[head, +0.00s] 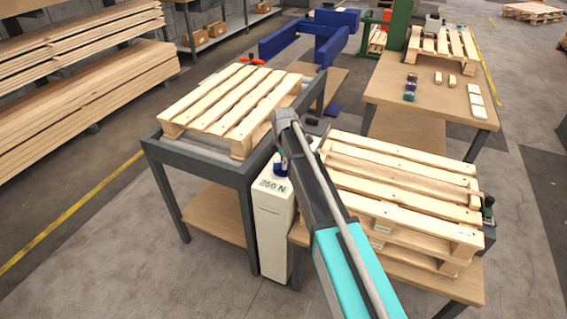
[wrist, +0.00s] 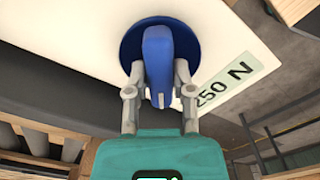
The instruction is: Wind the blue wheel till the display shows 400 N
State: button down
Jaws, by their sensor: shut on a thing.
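The blue wheel (wrist: 129,49) sits on top of a white post and shows in the wrist view as a round disc with a raised bar (wrist: 158,55) across it. My gripper (wrist: 159,80) is shut on that bar, one finger on each side. In the head view the blue wheel (head: 280,168) is mostly hidden behind my arm. The display (head: 272,186) on the white post (head: 272,235) reads 250 N; its first digit is partly hard to read there. The display (wrist: 224,84) also shows in the wrist view, reading 250 N.
A pallet lies on a dark-framed table (head: 200,157) left of the post. Stacked pallets (head: 400,190) stand close on the right. Farther back, a wooden table (head: 420,95) holds small items and another pallet. A blue frame (head: 310,40) stands at the back. Open floor lies at front left.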

jog(key=shift+m, duration=1.6)
jog(key=shift+c, duration=2.4)
grip_release()
jog(key=shift+n, duration=0.3)
